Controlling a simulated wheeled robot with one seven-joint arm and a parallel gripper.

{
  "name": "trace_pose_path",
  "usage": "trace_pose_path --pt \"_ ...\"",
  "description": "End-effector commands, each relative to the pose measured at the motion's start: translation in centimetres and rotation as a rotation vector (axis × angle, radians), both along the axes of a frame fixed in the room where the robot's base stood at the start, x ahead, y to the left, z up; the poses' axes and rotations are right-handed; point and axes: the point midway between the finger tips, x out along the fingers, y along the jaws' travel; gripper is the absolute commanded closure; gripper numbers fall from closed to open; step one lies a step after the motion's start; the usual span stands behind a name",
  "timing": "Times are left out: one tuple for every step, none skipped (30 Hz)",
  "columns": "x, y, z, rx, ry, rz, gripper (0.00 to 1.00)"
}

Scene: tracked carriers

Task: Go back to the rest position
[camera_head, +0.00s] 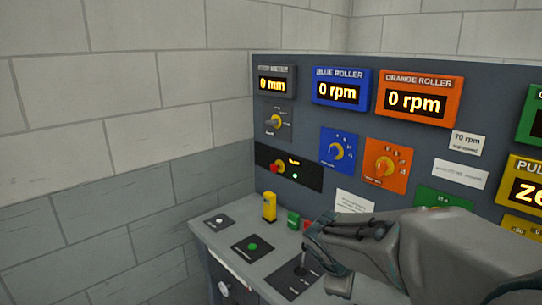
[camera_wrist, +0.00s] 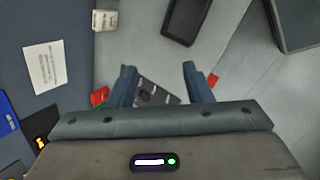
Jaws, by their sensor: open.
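My gripper (camera_wrist: 160,85) is open in the wrist view, with its two fingers apart and nothing held between them. A dark plate (camera_wrist: 158,92) on the desk shows behind and between the fingers. In the head view my arm reaches in from the lower right. There my gripper is over the desk (camera_head: 217,238), near a dark plate with a small lever (camera_head: 302,268). My arm hides part of the desk and the lower panel.
The upright panel (camera_head: 320,120) holds a blue roller display (camera_head: 341,87) and an orange roller display (camera_head: 417,100), both at 0 rpm. A yellow block (camera_head: 269,207) and a green block (camera_head: 293,219) stand on the desk. A brick wall (camera_head: 120,130) closes the left.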

Motion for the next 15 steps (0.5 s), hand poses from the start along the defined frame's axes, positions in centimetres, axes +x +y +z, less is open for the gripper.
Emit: trace_pose_path --pt "-2.0 -0.5 0.3 0.076 -0.022 -0.112 0.55" --pt "-3.2 -0.6 0.4 0.123 -0.032 -0.183 0.55" --pt "-4.7 -0.6 0.4 0.186 -0.044 -0.276 0.55" --pt "-5.8 -0.6 0.4 0.234 -0.053 -0.347 0.55" --pt "-6.9 -0.5 0.4 0.280 -0.061 -0.416 0.55" --pt "-8.3 -0.3 0.4 0.340 -0.070 -0.506 0.55" --pt "-9.3 -0.2 0.4 0.382 -0.077 -0.570 0.55" --pt "-10.2 0.0 0.4 0.424 -0.082 -0.631 0.55" --pt "-11.3 0.3 0.3 0.474 -0.088 -0.710 0.55" --pt "-12.1 0.6 0.3 0.509 -0.091 -0.761 0.55" --pt "-12.7 0.8 0.3 0.541 -0.094 -0.808 0.55" --pt "-13.5 1.1 0.2 0.578 -0.096 -0.864 0.55" --pt "-14.0 1.3 0.1 0.601 -0.097 -0.900 0.55" --pt "-14.4 1.5 0.1 0.623 -0.097 -0.933 0.55" --pt "-14.8 1.7 0.1 0.646 -0.097 -0.966 0.55"
